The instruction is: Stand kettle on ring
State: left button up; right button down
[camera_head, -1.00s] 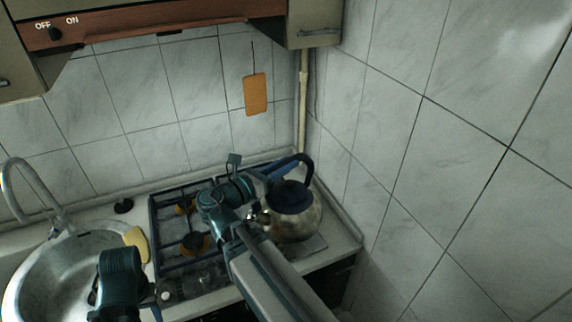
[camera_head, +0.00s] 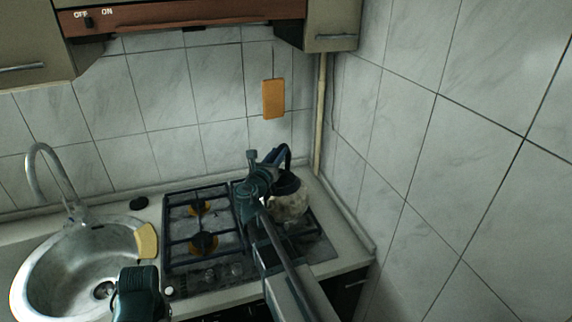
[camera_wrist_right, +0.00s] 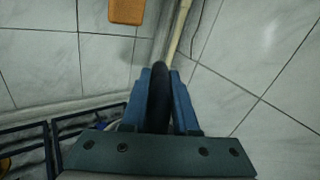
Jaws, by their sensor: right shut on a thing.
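The kettle (camera_head: 292,206) has a mottled metallic body, a dark lid and a dark arched handle. It is upright over the right part of the gas hob (camera_head: 213,265). I cannot tell whether its base touches the hob. My right gripper (camera_head: 279,154) is shut on the kettle's handle; the right wrist view shows the dark handle (camera_wrist_right: 159,96) between the blue fingers (camera_wrist_right: 181,105). My right arm hides part of the kettle and hob. Two orange-tinted burner rings, the rear (camera_head: 201,208) and front (camera_head: 204,242), show bare on the left. My left gripper's fingers are not visible.
A round metal sink (camera_head: 50,290) with a tap (camera_head: 48,165) and yellow sponge (camera_head: 147,240) is left of the hob. A tiled wall and pale pipe (camera_head: 319,120) stand close behind and right of the kettle. An orange board (camera_head: 273,99) hangs behind.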

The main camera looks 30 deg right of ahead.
jog(key=shift+w+f, duration=0.1)
jog(key=shift+w, duration=0.15)
jog(key=shift+f, duration=0.1)
jog(key=shift+f+b, duration=2.8)
jog(key=shift+b, duration=0.15)
jog(key=shift+f+b, duration=0.35)
jog(key=shift+f, duration=0.05)
jog(key=c, duration=0.6)
grip_release()
jog(key=shift+r, duration=0.1)
jog(key=shift+s+a, duration=0.1)
jog(key=v, duration=1.3)
jog(key=shift+s+a, duration=0.2)
jog(key=shift+s, duration=0.15)
